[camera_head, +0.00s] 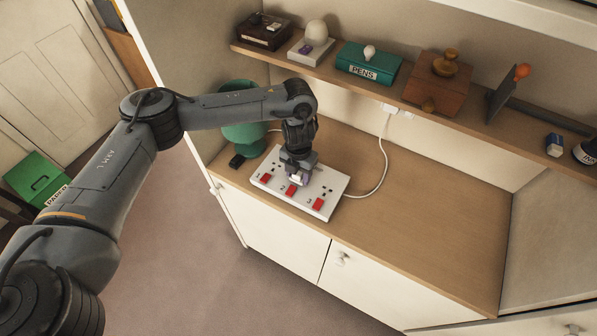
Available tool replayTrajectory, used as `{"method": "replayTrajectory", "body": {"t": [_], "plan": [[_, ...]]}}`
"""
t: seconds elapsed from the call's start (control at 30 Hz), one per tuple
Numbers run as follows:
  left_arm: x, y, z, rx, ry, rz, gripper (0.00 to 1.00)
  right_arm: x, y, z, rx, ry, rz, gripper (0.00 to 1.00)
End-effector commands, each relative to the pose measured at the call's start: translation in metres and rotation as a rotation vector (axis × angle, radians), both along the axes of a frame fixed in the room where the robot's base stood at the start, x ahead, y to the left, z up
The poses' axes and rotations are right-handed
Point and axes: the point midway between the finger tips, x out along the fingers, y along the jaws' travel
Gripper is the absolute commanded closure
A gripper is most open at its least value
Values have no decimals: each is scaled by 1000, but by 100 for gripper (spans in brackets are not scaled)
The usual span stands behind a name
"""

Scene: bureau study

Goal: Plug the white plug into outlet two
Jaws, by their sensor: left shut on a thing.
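A white outlet strip (329,183) with several sockets and red switches lies on the left part of the wooden desk top. Small numbers stand beside the switches, with the middle one (291,190) reading as two. My left gripper (298,176) points down over the middle of the strip, at the middle socket. It is shut on a small white plug (296,179), mostly hidden by the fingers. I cannot tell whether the plug's pins are in the socket. My right gripper is not in view.
A green container (243,130) and a black plug (237,161) are left of the strip. A white cord (384,160) runs from the strip to the wall. A shelf above holds a PENS box (366,66) and boxes. The desk's right side is clear.

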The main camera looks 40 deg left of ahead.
Motion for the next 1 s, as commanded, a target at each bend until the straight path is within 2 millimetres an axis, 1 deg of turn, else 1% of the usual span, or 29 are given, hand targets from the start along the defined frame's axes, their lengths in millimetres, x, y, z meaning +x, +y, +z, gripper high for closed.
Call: {"method": "replayTrajectory", "body": {"t": [0.63,0.93,0.97,1.0], "plan": [[0,0,-4,0,0,0,81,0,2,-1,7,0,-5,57],[0,0,-10,1,0,0,81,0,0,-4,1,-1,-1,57],[0,0,-10,1,0,0,47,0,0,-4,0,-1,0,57],[0,0,-9,1,0,0,41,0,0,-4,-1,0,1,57]]}}
